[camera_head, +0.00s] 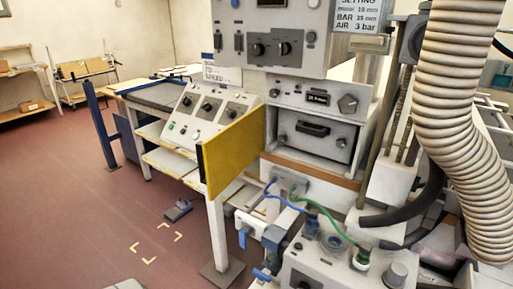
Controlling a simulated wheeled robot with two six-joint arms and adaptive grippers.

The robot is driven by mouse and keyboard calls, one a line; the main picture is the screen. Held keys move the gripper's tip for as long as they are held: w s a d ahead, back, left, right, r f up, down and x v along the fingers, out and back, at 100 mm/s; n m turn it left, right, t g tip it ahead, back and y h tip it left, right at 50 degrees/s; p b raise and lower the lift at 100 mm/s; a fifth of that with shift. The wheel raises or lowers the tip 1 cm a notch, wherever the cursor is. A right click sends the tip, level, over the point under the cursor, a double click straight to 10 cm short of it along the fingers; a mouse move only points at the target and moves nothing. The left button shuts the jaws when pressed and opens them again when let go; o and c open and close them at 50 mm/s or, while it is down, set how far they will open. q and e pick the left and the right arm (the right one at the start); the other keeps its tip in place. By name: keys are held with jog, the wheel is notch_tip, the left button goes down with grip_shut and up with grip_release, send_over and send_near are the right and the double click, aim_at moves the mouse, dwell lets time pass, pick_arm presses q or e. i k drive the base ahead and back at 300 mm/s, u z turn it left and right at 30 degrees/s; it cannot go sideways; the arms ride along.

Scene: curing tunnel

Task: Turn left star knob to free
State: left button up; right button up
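A grey panel (300,88) with a small dark display (317,98) sits in the middle of the machine. A dark, lobed knob (348,104) is at the panel's right end. A smaller knob-like part (273,93) shows at its left end; it is too small to tell whether it is a star knob or how it is turned. Below is a grey drawer-like front (313,140) with a black handle (312,128). An open yellow door or flap (232,152) stands at its left, sticking out towards me. Neither of my grippers is in view.
A sloped control console (207,118) stands left of the yellow flap. A large ribbed hose (455,110) hangs at the right. A grey unit with blue and green tubes (325,262) fills the lower right. A foot pedal (178,210) lies on the open red floor (75,210).

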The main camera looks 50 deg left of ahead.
aim_at(281, 139)
jog(key=z, duration=2.4)
jog(key=k, duration=2.25)
jog(key=u, duration=2.3)
jog(key=i, duration=1)
